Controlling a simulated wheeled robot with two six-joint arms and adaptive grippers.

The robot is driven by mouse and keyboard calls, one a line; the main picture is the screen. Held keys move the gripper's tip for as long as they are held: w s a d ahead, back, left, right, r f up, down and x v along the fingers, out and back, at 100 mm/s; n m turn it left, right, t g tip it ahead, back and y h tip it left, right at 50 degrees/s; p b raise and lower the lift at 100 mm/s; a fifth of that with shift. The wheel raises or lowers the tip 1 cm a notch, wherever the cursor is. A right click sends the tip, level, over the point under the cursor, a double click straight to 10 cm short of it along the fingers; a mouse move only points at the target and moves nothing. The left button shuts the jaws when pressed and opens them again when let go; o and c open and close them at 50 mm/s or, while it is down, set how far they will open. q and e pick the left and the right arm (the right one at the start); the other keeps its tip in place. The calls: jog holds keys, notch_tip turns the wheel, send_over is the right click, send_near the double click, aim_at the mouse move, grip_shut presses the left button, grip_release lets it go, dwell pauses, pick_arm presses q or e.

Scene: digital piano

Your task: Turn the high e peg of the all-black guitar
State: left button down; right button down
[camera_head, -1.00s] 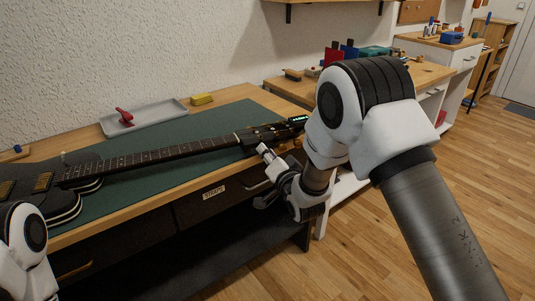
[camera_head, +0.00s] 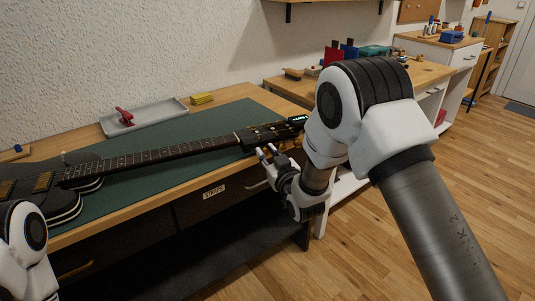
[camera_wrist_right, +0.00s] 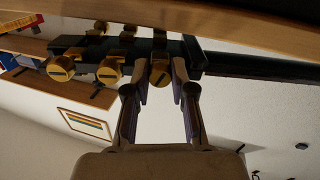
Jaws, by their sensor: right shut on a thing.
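The all-black guitar (camera_head: 150,158) lies on a green mat, its body at left and its headstock (camera_head: 268,134) at right. In the right wrist view a row of gold pegs shows along the headstock edge. The high e peg (camera_wrist_right: 159,70) is the one nearest the neck in this row. My right gripper (camera_head: 267,150) is at the near side of the headstock. In the right wrist view its two fingers (camera_wrist_right: 159,77) are shut on that peg, one on each side. My left arm shows at lower left; its gripper is out of view.
The green mat (camera_head: 120,205) covers much of the wooden bench. A grey tray (camera_head: 155,112) with a red tool (camera_head: 124,116) and a yellow block (camera_head: 202,98) are behind the guitar. A lit tuner (camera_head: 299,118) is at the headstock's end. Other gold pegs (camera_wrist_right: 109,70) sit close beside my fingers.

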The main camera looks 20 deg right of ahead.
jog(key=shift+n, duration=1.5)
jog(key=c, duration=1)
grip_release()
jog(key=shift+o, duration=0.2)
jog(key=s+d, duration=0.1)
jog(key=s, duration=1.1)
jog(key=shift+d, duration=0.15)
